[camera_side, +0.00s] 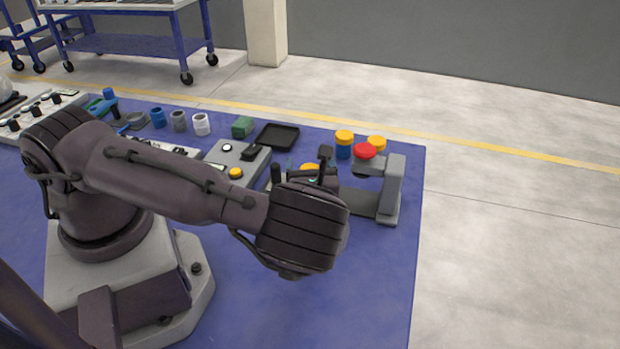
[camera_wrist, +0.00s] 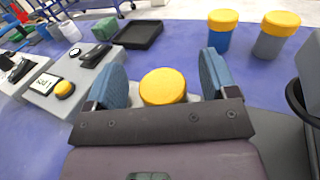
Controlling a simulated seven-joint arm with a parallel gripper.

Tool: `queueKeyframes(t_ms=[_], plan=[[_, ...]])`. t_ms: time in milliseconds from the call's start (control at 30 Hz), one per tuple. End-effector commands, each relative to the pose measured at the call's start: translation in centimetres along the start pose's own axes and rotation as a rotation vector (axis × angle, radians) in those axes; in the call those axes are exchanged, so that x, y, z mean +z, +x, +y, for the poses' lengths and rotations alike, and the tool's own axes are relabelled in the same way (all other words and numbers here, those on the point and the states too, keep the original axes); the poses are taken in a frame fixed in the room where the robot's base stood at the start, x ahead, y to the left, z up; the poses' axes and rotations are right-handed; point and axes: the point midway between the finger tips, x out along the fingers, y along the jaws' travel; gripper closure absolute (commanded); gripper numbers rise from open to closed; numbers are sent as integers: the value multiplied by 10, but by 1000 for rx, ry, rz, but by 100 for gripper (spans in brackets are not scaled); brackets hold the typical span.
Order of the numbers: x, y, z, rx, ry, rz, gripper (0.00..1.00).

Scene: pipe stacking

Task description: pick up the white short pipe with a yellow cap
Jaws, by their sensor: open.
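A yellow cap (camera_wrist: 163,86) shows between the two blue-grey finger pads of my gripper (camera_wrist: 162,66) in the wrist view. Only slivers of white show beside and below the cap; most of the pipe under it is hidden by my gripper. The pads stand apart, with a gap on each side of the cap. In the side view, the yellow cap (camera_side: 309,168) peeks out behind my wrist, between the dark fingers of my gripper (camera_side: 301,162). The pipe's body is hidden there.
A blue pipe with yellow cap (camera_wrist: 222,30) and a grey one (camera_wrist: 276,36) stand beyond. A button box (camera_wrist: 66,85) and black tray (camera_side: 277,137) lie left. The blue table's front is clear.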

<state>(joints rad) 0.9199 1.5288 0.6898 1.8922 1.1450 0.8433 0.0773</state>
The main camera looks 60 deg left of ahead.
Motion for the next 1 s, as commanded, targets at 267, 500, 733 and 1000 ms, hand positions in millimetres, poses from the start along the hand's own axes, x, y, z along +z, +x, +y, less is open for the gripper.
queueKeyframes(t_ms=[267, 500, 733, 1000], plan=[[0, 2, 0, -1, 0, 0, 26], [0, 2, 0, 0, 0, 1, 75], [0, 2, 0, 0, 0, 0, 76], [9, 2, 0, 1, -2, -1, 76]])
